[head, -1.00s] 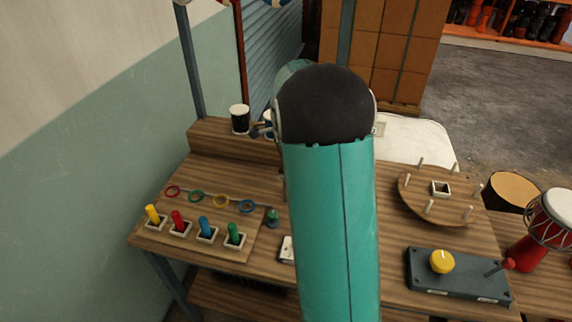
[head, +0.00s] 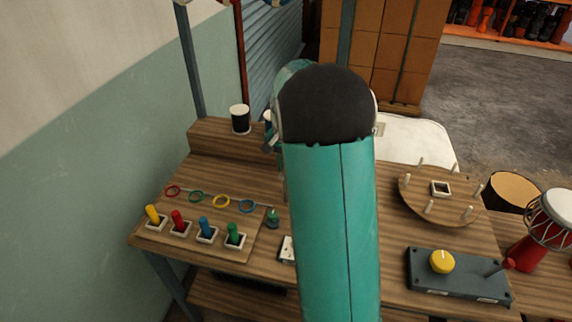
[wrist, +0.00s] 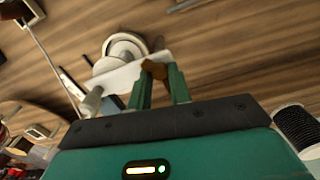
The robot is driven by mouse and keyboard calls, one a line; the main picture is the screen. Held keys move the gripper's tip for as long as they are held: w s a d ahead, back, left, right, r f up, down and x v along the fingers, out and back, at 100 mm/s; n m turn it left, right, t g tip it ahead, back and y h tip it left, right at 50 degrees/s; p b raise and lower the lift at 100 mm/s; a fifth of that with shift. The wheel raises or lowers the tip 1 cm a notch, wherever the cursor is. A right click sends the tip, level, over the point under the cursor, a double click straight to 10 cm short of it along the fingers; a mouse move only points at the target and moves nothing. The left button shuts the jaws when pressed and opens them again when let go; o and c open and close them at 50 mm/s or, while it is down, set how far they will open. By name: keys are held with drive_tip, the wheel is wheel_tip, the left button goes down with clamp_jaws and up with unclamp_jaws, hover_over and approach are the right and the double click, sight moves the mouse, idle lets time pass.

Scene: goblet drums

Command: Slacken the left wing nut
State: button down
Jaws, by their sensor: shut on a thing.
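In the wrist view my gripper (wrist: 160,76) has its two teal fingers shut on a small brown piece (wrist: 153,68), which looks like a wing nut. It sits at the edge of a white fixture (wrist: 118,80) with a round white part (wrist: 124,47). I cannot tell from this view whether it is the left one, and no second wing nut shows clearly. In the head view my teal arm hides the fingers and the fixture.
On the wooden bench stand colored pegs (head: 205,229), colored rings (head: 221,201), a round pegged board (head: 430,212) and a control box with a yellow knob (head: 441,261). A black-and-white spool (head: 240,118) stands on the back ledge. A red drum (head: 530,250) is at the right.

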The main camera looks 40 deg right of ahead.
drive_tip(key=n, duration=0.4)
drive_tip(key=shift+r+n, duration=0.1)
drive_tip(key=shift+n, duration=0.2)
drive_tip(key=n, duration=0.3)
drive_tip(key=shift+n, duration=0.3)
drive_tip(key=n, duration=0.4)
drive_tip(key=shift+n, duration=0.3)
drive_tip(key=n, duration=0.3)
drive_tip(key=shift+n, duration=0.3)
drive_tip(key=n, duration=1)
drive_tip(key=shift+n, duration=2.3)
